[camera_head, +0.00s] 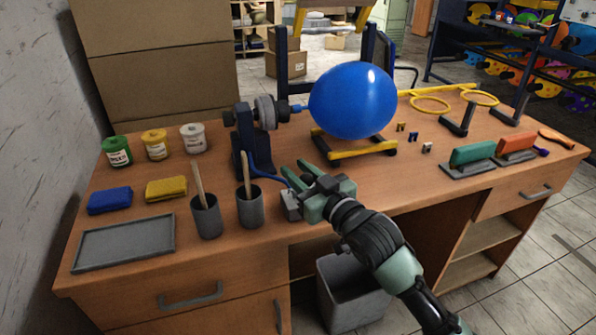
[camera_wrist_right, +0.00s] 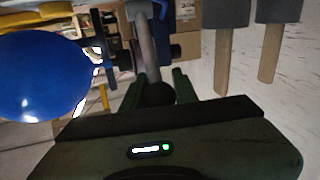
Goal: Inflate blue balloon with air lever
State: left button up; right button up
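The blue balloon (camera_head: 352,100) is large and round, at the nozzle of the machine (camera_head: 245,130) and above a yellow-black cradle (camera_head: 362,151). It also fills the left of the right wrist view (camera_wrist_right: 40,75). The air lever's grey base (camera_head: 291,205) sits at the table's front edge. My right gripper (camera_head: 293,168) is at the lever. In the right wrist view, the lever's grey shaft (camera_wrist_right: 148,40) ends in a dark knob (camera_wrist_right: 158,93) between the two green fingers, which appear to touch it. In the head view the knob is hidden. My left gripper is not in view.
Two grey cups with wooden sticks (camera_head: 206,216) (camera_head: 250,205) stand just left of the lever. A grey tray (camera_head: 125,243), sponges (camera_head: 110,200) and paint jars (camera_head: 117,151) are at the left. Stamps (camera_head: 472,154) and yellow rings (camera_head: 430,104) are at the right. A grey bin (camera_head: 352,292) stands below.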

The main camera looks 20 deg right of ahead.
grip_shut()
dwell(0.6)
dwell(0.6)
